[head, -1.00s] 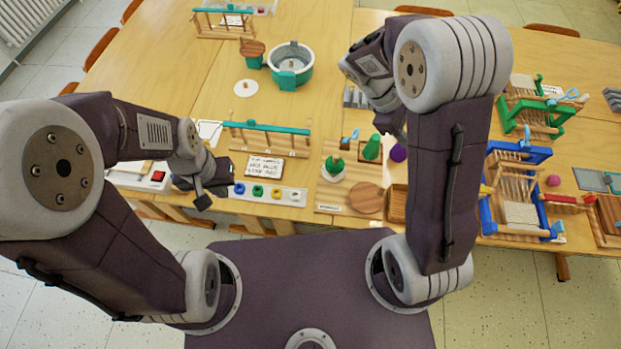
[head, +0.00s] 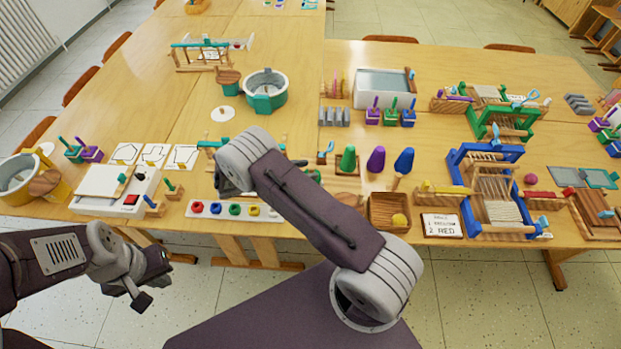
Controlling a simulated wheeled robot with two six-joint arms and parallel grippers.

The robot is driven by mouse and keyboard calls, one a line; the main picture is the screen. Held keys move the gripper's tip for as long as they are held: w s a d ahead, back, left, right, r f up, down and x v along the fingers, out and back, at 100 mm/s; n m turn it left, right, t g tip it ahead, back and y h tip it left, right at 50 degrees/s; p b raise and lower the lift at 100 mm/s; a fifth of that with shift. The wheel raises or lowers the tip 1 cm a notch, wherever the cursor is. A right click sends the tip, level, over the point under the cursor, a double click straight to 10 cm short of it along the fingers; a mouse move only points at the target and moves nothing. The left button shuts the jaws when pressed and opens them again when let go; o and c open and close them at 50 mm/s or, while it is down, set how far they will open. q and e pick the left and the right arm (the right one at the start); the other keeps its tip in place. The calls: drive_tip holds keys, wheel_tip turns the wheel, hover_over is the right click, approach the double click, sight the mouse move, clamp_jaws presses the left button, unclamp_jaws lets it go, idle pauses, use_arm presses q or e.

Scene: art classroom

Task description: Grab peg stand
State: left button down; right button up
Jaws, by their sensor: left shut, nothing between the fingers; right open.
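Several wooden items with pegs stand on the long table, and I cannot tell for sure which is the peg stand. My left gripper (head: 140,287) is shut and empty, in front of the table's near edge at the lower left, apart from everything. My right arm crosses the middle of the view, and its gripper is hidden behind it.
A strip with coloured rings (head: 235,210) lies at the near edge. A blue loom (head: 487,190) and a green loom (head: 500,122) stand to the right. A teal pot (head: 265,91) is further back. Floor shows before the table.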

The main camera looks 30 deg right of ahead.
drive_tip(key=shift+x, duration=0.8)
drive_tip(key=x, duration=0.3)
drive_tip(key=p+x, duration=0.1)
drive_tip(key=x, duration=0.1)
drive_tip(key=shift+w+a+f, duration=0.2)
drive_tip(key=shift+w+f, duration=0.05)
drive_tip(key=shift+f, duration=0.05)
clamp_jaws()
